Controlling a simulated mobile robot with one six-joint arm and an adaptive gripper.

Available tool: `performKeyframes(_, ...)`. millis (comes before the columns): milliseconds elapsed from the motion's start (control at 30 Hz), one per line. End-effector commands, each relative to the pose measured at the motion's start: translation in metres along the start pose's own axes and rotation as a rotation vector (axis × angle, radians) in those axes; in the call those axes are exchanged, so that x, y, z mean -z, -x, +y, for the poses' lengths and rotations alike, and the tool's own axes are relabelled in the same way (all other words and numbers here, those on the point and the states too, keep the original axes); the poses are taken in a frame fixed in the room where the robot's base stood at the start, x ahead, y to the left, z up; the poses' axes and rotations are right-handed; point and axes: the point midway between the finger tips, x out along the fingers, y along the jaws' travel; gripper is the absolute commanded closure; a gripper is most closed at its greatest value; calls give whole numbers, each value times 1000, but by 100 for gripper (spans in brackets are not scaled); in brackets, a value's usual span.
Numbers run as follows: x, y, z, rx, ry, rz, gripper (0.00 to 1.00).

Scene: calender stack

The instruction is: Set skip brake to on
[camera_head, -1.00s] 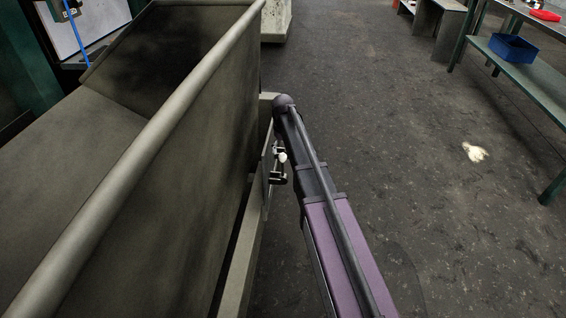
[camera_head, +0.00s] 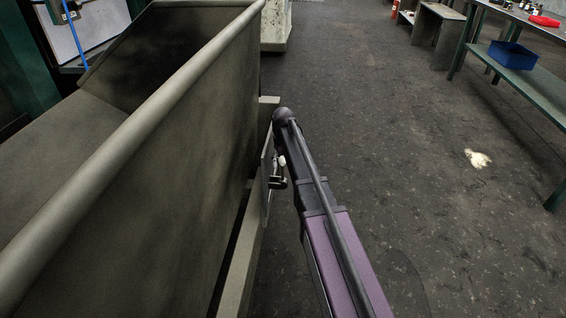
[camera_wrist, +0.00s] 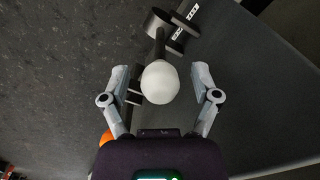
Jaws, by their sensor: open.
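The skip brake lever shows in the wrist view as a white ball knob (camera_wrist: 160,83) on a dark shaft (camera_wrist: 159,42). The shaft runs up to a round hub beside a plate with small white labels (camera_wrist: 192,12). My gripper (camera_wrist: 168,86) is open, with one finger on each side of the knob. The knob appears nearer the left finger; I cannot tell whether they touch. In the head view the knob (camera_head: 282,160) is a small pale spot on the skip's side, partly hidden by my arm. My gripper's fingers are not clear there.
The large grey skip (camera_head: 190,150) fills the left of the head view, its wall close beside my arm. Open dark floor (camera_head: 400,130) lies to the right. A green bench (camera_head: 535,85) with a blue bin (camera_head: 512,55) stands at far right.

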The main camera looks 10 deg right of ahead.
Motion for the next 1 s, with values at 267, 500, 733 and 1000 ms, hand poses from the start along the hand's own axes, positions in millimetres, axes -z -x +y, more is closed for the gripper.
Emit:
performKeyframes(267, 0, 0, 0, 0, 0, 0, 65)
performKeyframes(500, 0, 0, 0, 0, 1, 0, 100)
performKeyframes(733, 0, 0, -3, 10, 5, 6, 100)
performKeyframes(1000, 0, -1, -7, 26, 12, 15, 100)
